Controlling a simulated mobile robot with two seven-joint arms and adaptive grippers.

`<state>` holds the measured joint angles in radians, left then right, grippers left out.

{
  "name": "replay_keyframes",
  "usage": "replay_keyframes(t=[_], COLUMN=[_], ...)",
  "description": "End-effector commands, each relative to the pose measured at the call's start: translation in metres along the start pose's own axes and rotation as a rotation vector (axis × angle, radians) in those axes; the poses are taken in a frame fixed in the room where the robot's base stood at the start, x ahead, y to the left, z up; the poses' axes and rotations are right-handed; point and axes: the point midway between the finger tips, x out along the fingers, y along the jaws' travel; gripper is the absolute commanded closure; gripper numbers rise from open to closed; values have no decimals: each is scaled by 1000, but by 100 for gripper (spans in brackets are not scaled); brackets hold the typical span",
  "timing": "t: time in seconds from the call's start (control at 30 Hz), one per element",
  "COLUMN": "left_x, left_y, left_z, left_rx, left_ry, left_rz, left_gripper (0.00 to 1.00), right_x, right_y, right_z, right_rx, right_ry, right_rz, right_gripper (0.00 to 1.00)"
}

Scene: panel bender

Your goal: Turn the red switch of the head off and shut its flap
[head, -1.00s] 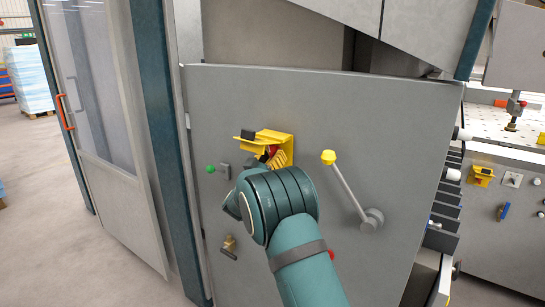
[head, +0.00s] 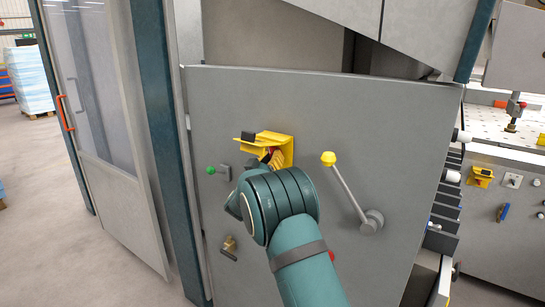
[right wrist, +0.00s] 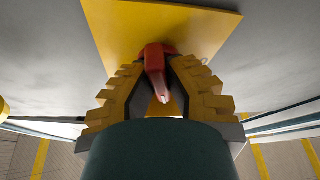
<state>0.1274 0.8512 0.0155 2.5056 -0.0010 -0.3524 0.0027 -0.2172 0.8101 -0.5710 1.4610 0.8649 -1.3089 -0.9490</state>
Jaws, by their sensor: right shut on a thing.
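The red switch (right wrist: 156,62) sits on a yellow plate (right wrist: 130,25) in the right wrist view. My right gripper (right wrist: 158,92) has its ridged yellow fingers closed on either side of the switch's red handle. In the head view, the yellow flap (head: 268,137) stands open above the switch, sticking out from the grey panel, with a black tab on its left. The right gripper (head: 272,160) is just under the flap. My wrist and forearm hide most of it and of the switch. My left gripper is not in view.
The grey panel (head: 390,120) also bears a yellow-knobbed lever (head: 345,185) right of my wrist, a green-knobbed lever (head: 215,170) left of it, and a brass fitting (head: 229,246) below. A glazed door (head: 100,110) stands at left; a second machine (head: 505,230) is at right.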

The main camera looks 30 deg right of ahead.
Motion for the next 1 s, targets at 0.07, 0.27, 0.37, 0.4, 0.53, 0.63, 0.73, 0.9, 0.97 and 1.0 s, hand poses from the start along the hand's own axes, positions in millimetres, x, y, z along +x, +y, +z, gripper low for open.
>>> replay_keyframes(t=[0.07, 0.27, 0.37, 0.4, 0.53, 0.63, 0.73, 0.9, 0.97, 1.0], left_x=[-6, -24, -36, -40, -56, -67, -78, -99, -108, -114], left_y=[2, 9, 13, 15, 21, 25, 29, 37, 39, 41], left_z=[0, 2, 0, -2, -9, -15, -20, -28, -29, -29], left_rx=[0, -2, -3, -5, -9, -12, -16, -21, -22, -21], left_ry=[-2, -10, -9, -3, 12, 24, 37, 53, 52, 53], left_rz=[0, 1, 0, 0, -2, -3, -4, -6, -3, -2], left_gripper=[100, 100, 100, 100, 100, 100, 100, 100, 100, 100], right_x=[1, 2, 3, 3, 3, 3, 4, 3, 4, 4], right_y=[1, 2, 3, 3, 4, 4, 4, 4, 4, 4], right_z=[-3, -5, -6, -6, -7, -7, -7, -8, -8, -8], right_rx=[-28, -145, -224, -259, -373, -461, -549, -698, -750, -786], right_ry=[1, 1, 2, 2, 3, 3, 3, 4, 5, 5], right_rz=[-11, -60, -92, -106, -153, -190, -225, -288, -309, -323], right_gripper=[100, 100, 100, 100, 100, 100, 100, 100, 100, 100])
